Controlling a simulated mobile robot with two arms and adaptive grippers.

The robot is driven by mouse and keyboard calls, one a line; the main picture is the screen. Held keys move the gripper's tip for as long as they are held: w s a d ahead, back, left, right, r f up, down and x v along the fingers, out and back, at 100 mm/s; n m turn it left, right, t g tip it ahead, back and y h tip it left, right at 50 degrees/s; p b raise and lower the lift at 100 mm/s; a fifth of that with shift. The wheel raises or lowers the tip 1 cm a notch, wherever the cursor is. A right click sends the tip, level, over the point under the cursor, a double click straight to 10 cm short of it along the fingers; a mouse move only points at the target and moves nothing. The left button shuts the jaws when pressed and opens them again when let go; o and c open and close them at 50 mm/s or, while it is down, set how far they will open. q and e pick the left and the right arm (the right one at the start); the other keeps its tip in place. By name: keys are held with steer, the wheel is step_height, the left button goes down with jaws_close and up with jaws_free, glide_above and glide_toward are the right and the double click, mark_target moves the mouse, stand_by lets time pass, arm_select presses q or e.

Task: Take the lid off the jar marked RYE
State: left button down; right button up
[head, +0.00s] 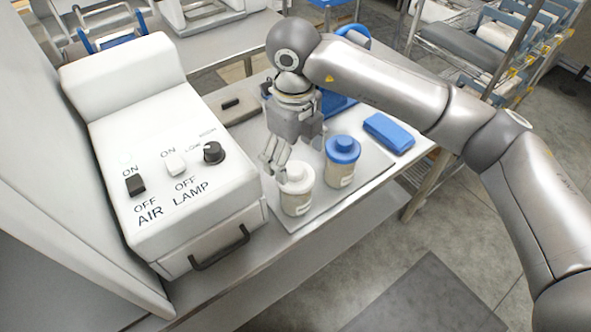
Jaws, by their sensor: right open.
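Two jars stand side by side on a pale mat (320,212) on the bench. The nearer jar (296,203) has a white lid (296,177). The other jar (339,176), behind and to the right, has a blue lid (343,149). Both lids are on. I cannot read a mark on either jar, so I cannot tell which is RYE. My right gripper (273,167) points down at the white lid's left and back side, open with nothing held. Whether its fingers touch that lid, I cannot tell. My left gripper is out of view.
A white cabinet (165,150) with AIR and LAMP switches stands left of the mat. A blue folded item (388,132) lies to the right, and a dark bar (231,103) lies behind. My right arm spans the upper right. The bench front (235,285) is clear.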

mark_target(296, 169)
steer(key=shift+f, duration=0.35)
steer(key=shift+w+f, duration=0.2)
steer(key=shift+f, duration=0.05)
step_height(296, 169, down, 4)
steer(key=p, duration=0.2)
steer(key=shift+w+d+f+p, duration=0.1)
steer(key=shift+w+d+p, duration=0.05)
steer(key=shift+p, duration=0.25)
steer(key=shift+f, duration=0.4)
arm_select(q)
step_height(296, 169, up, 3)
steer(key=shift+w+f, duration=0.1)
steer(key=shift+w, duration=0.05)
arm_select(e)
steer(key=c, duration=0.5)
